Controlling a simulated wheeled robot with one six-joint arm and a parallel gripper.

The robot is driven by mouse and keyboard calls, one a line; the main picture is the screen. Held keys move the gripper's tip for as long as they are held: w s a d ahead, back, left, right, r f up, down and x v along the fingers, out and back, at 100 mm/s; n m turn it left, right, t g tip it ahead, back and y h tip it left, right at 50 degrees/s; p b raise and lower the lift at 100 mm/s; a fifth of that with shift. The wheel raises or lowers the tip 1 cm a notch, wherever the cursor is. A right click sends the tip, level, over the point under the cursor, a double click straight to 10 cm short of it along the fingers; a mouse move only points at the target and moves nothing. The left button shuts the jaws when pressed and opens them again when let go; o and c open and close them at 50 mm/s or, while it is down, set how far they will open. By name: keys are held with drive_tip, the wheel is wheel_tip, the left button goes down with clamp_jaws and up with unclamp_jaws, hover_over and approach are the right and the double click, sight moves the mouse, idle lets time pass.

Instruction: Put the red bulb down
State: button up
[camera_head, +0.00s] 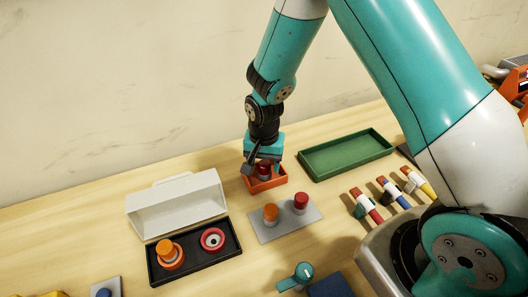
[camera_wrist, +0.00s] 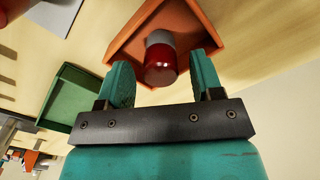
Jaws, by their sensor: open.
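My gripper (camera_wrist: 163,75) is open, with one teal finger on each side of the bulb and a gap visible at least on the left. In the head view my gripper (camera_head: 263,165) is low over the orange tray (camera_head: 268,184), and the red bulb (camera_head: 263,174) shows between its fingers. A second red bulb (camera_head: 301,201) stands on a grey plate, beside an orange bulb (camera_head: 270,213).
The grey plate (camera_head: 286,224) lies in front of the orange tray. A green tray (camera_head: 346,154) is to its right. A black case (camera_head: 197,259) with a white lid (camera_head: 178,204) holds orange and red round parts at left. Several coloured tools (camera_head: 390,192) lie at right.

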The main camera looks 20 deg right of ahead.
sight(264, 164)
wheel_tip(264, 164, up, 12)
drive_tip(key=b, duration=0.2)
drive_tip(key=s+a+r+n+y, duration=0.2)
drive_tip(key=s+r+n, duration=0.4)
drive_tip(key=s, duration=0.5)
drive_tip(key=s+a+r+n+y, duration=0.2)
drive_tip(key=s+r+n, duration=0.4)
drive_tip(key=s, duration=0.5)
drive_tip(key=shift+a+n, duration=0.8)
drive_tip(key=shift+n, duration=0.2)
